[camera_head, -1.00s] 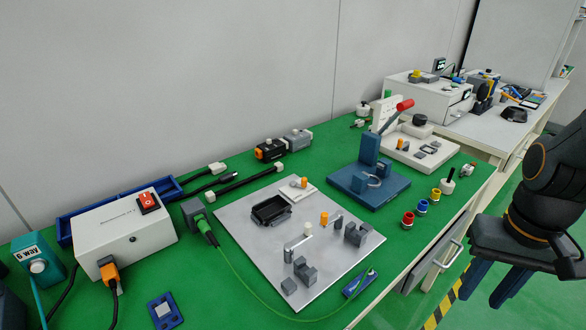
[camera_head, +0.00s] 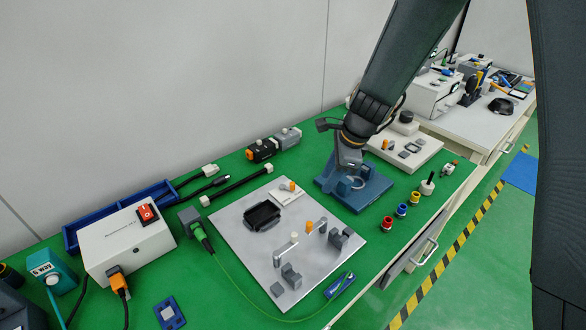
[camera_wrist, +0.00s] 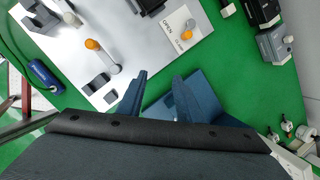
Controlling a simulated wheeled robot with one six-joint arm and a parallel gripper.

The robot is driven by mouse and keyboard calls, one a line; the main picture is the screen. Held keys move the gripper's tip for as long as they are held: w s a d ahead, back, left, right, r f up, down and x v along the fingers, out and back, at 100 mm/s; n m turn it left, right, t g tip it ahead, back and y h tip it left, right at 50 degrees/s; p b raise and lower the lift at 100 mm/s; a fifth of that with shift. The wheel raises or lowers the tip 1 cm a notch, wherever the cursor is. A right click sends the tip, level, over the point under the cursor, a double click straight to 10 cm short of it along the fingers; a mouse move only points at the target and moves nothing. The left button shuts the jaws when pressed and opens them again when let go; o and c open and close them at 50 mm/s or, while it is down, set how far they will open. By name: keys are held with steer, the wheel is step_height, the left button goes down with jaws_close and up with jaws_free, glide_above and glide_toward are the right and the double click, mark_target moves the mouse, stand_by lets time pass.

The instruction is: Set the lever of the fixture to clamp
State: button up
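The fixture is a grey plate (camera_head: 240,262) on the green bench, with a black tray (camera_head: 262,216). The pad also shows in the head view (camera_head: 282,196). My gripper (camera_wrist: 158,90) is open and empty, its two blue fingers apart. In the head view it is over the blue fixture (camera_head: 340,192), right of the pad, partly hidden by my wrist.
Grey blocks and another orange-knobbed arm (camera_wrist: 92,44) stand on the plate. Black cylinder-like devices (camera_head: 262,150) stand behind it. A white power box (camera_head: 125,240) and a green cable are on the left.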

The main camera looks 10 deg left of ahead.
mark_target(293, 183)
steer(key=w+a+m+p, duration=0.3)
steer(key=w+a+m, duration=0.1)
steer(key=a+m, duration=0.3)
steer(key=shift+t+y, duration=0.3)
steer(key=shift+y, duration=0.1)
steer(key=shift+p+x, duration=0.65)
steer(key=shift+x, duration=3.8)
steer(key=shift+a, duration=0.1)
jaws_close()
